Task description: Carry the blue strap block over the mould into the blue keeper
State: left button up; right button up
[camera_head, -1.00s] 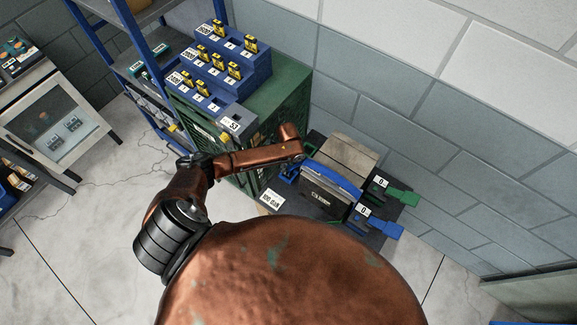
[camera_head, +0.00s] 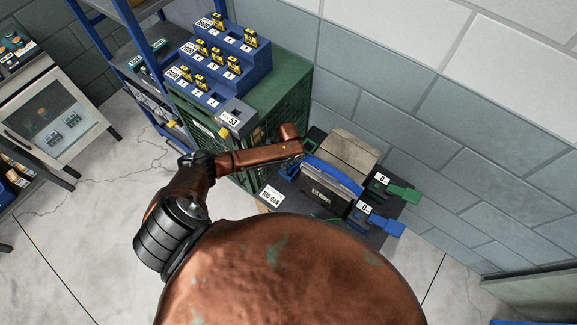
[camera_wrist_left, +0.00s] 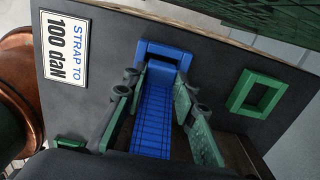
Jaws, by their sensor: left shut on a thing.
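The blue keeper (camera_head: 385,226) is right of the gripper, with a "0" display. My right gripper is not in view.
A green frame (camera_wrist_left: 258,93) stands on the board beside the blue one. A green keeper (camera_head: 402,193) is behind the blue keeper. A green crate (camera_head: 285,100) with blue racks stands left of the board, and a block wall (camera_head: 430,120) rises behind.

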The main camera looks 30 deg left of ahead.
pick_arm(q)
jog(key=o, duration=1.1)
jog(key=shift+o, duration=0.2)
notch_tip(320, 180, up, 12)
